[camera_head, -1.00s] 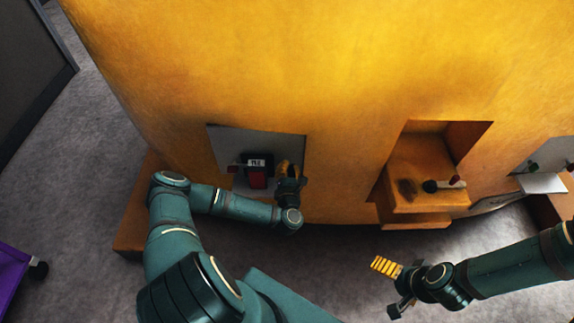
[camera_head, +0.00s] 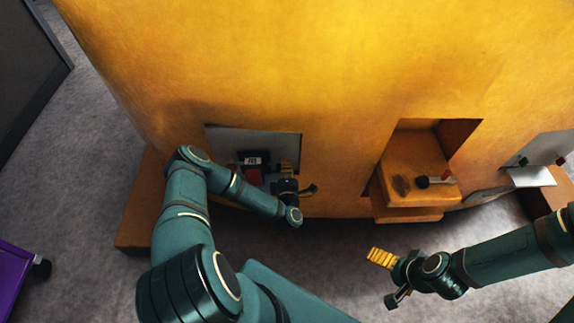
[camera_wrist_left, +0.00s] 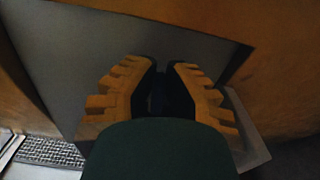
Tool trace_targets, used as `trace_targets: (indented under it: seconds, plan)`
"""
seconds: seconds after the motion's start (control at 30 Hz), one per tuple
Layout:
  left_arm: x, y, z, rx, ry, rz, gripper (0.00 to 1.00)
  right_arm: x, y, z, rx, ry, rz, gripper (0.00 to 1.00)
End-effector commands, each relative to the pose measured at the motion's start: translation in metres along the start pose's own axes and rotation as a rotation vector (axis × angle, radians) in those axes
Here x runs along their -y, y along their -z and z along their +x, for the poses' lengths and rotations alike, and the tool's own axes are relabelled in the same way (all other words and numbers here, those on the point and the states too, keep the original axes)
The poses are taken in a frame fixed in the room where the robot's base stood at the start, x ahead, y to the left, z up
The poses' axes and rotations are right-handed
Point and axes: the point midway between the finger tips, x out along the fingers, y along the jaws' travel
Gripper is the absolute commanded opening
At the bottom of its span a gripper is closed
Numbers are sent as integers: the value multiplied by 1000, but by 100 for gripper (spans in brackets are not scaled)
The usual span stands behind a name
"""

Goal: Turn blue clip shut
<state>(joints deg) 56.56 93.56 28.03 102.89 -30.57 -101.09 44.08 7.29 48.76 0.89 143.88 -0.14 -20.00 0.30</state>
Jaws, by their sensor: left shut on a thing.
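My left gripper (camera_head: 287,166) is at the right part of a grey recessed panel (camera_head: 227,138) in the yellow casting. In the left wrist view its two ridged yellow fingers (camera_wrist_left: 165,72) are closed on a dark blue piece (camera_wrist_left: 168,96), which looks like the blue clip. The fingers and wrist cover most of it, so its angle cannot be told. In the head view the clip is hidden behind the gripper. My right gripper (camera_head: 381,258) hangs over the floor at the lower right, away from the casting. Its finger gap does not show clearly.
A black block with a white label (camera_head: 252,160) and red parts sits on the panel, left of my left gripper. A recess with an orange ledge (camera_head: 410,190) holds a black-knobbed lever (camera_head: 436,181). A purple cart (camera_head: 14,270) stands at the lower left.

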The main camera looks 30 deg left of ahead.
Motion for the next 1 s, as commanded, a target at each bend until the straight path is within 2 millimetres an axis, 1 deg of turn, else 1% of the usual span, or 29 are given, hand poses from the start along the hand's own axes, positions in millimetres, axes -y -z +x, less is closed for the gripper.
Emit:
trace_targets:
  seconds: [0.3, 0.73, 0.8, 0.83, 0.87, 1.0]
  plan:
    - [1, 0, 1, 0, -1, 84, 0, 1, 0, -3, 2, 0, 0, 100]
    - [2, 1, 1, -1, -1, 91, 0, 1, -1, -3, 2, 0, 0, 100]
    - [2, 1, 1, -1, -1, 91, 29, 1, 0, -3, 2, 0, 0, 100]
    - [2, 1, 1, -1, -1, 91, 40, 1, 0, -3, 2, 0, 0, 100]
    - [2, 0, 1, -1, -1, 91, 41, 1, 0, -3, 2, 0, 0, 100]
    - [2, 0, 0, 0, 0, 90, 41, 1, 0, -3, 2, 0, 0, 100]
